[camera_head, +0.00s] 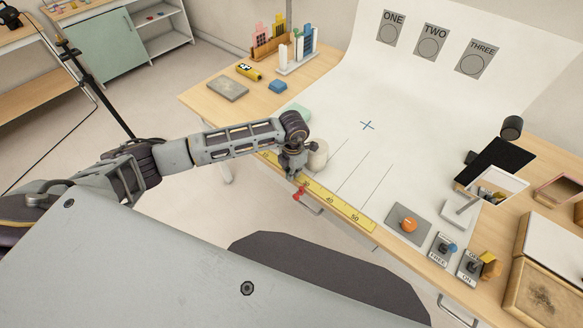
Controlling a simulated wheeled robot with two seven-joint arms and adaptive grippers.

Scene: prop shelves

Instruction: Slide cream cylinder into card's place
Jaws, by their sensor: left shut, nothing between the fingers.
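The cream cylinder (318,153) stands upright on the white sheet near the table's front edge. My left gripper (293,174) is shut and empty, just left of the cylinder and above the yellow ruler; I cannot tell whether it touches the cylinder. My wrist hides part of the cylinder's left side. Three grey cards hang on the backdrop: ONE (391,28), TWO (431,42) and THREE (475,59). A pale green flat piece (298,110) lies behind my wrist, partly hidden. My right gripper is out of view.
The yellow ruler (345,212) runs along the front edge. A grey plate with an orange knob (408,225) and switch boxes (443,249) stand at the right. A red clip (300,193) sits at the edge.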

